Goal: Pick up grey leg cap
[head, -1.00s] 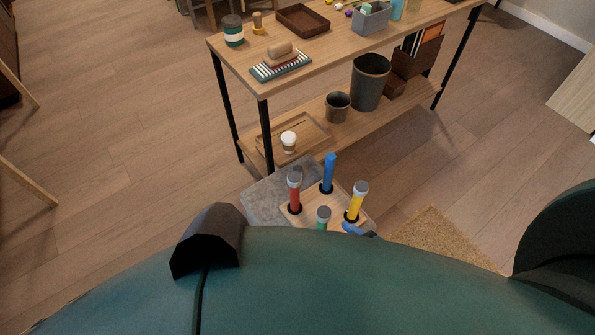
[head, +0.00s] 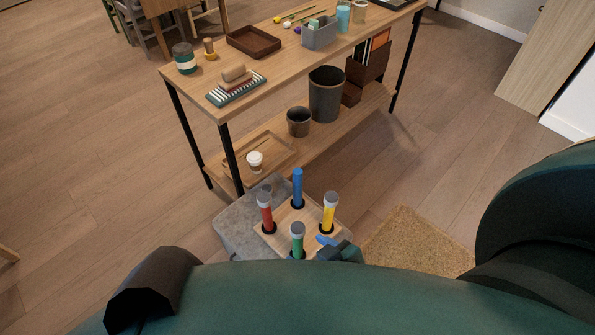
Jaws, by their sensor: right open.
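A light wooden board (head: 283,241) lies on a grey surface low in front of me. Upright coloured legs stand in it: red (head: 266,217), blue (head: 297,186), yellow (head: 328,217) and green (head: 297,244). The red, yellow and green legs have grey caps on top, as on the yellow one (head: 331,197). The blue leg's top looks bare. No loose grey cap can be made out. My right gripper (head: 327,241), with blue fingertips, is open at the board's right front corner, close to the yellow and green legs. My left gripper is not in view.
A wooden table (head: 290,60) with black legs stands behind, holding a brown tray (head: 253,42), a grey bin (head: 319,37) and other items. Its lower shelf holds a dark bucket (head: 326,95) and a white cup (head: 255,161). A tan rug (head: 418,243) lies at right.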

